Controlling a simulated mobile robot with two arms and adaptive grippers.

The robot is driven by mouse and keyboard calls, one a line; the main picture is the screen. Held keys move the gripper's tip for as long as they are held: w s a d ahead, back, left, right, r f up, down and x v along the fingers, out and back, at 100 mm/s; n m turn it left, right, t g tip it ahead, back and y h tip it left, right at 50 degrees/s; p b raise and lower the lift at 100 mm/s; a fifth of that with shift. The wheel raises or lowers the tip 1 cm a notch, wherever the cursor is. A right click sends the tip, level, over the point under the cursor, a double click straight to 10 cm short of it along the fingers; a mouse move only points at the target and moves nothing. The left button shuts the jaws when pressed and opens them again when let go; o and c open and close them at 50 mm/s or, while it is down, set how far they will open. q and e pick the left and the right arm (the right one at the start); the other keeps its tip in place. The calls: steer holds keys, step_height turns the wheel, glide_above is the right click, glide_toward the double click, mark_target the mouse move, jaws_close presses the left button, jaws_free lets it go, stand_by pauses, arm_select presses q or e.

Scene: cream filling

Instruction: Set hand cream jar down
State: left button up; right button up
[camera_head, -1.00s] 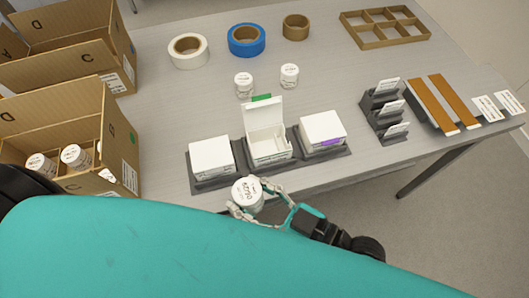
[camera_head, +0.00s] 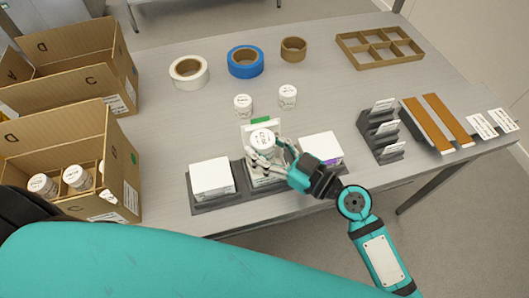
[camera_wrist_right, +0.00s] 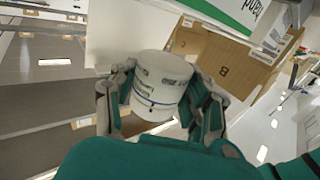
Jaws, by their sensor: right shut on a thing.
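A white hand cream jar (camera_head: 263,140) with dark print on its lid is in my right gripper (camera_head: 268,155), above the open middle white box (camera_head: 248,133) on the dark tray. The gripper and jar hide most of that box; its raised lid shows behind the jar. In the right wrist view the jar (camera_wrist_right: 160,85) sits between both fingers of my right gripper (camera_wrist_right: 160,105). I cannot tell whether the jar touches the box. My left gripper is not in view.
Closed white boxes stand left (camera_head: 211,178) and right (camera_head: 321,148) on the dark tray (camera_head: 218,201). Two more jars (camera_head: 243,104) (camera_head: 288,94) stand behind.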

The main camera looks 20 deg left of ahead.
step_height(320, 180, down, 3)
steer(key=shift+f, duration=0.2)
steer(key=shift+f, duration=0.1)
steer(key=shift+s+f+b, duration=0.1)
steer(key=shift+f+b, duration=0.5)
steer(key=shift+b, duration=0.5)
